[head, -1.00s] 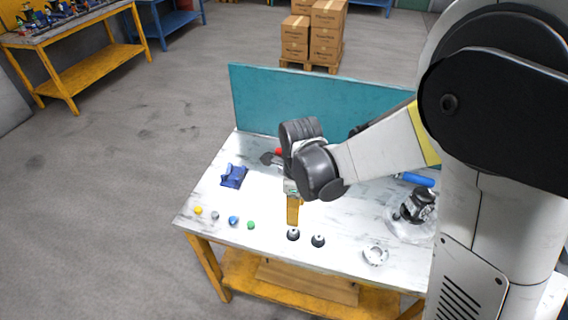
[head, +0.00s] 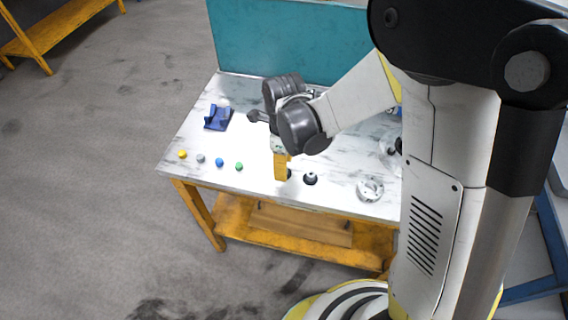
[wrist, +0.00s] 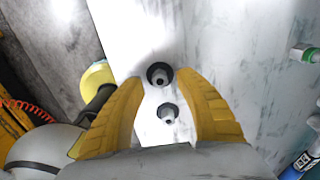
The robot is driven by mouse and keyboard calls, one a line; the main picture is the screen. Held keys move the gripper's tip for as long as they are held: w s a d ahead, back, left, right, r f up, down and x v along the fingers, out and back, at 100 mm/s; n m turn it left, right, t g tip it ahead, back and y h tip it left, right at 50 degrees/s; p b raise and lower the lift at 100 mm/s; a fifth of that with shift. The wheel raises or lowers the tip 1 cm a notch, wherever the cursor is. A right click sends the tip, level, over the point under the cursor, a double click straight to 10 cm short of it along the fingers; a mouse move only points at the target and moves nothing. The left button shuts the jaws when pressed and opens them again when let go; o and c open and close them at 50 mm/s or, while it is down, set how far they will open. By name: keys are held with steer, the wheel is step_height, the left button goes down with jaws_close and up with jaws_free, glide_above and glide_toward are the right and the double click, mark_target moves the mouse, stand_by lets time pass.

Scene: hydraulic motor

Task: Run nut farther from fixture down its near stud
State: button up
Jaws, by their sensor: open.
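Two dark round nuts with pale centres stand on the white table. In the head view the right one (head: 310,178) is clear, and the left one (head: 289,173) is partly hidden by my gripper (head: 281,179). In the wrist view one nut (wrist: 160,75) shows between the yellow fingertips of my gripper (wrist: 160,80). The other nut (wrist: 168,112) shows lower, also between the spread fingers. My gripper is open and empty, pointing down; its height over the nuts is unclear. A blue fixture (head: 218,118) lies at the table's left. The studs are not clear.
Small yellow (head: 182,154), grey, blue and green pieces line the table's front left. A pale ring (head: 369,190) lies to the right. A teal panel (head: 290,45) closes the back. A green-tipped piece (wrist: 305,55) and a blue item (wrist: 300,163) lie right in the wrist view.

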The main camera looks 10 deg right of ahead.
steer(key=shift+f, duration=0.2)
steer(key=shift+c, duration=0.2)
stand_by(0.3)
jaws_close()
steer(key=shift+r+p, duration=2.15)
steer(key=shift+r, duration=0.9)
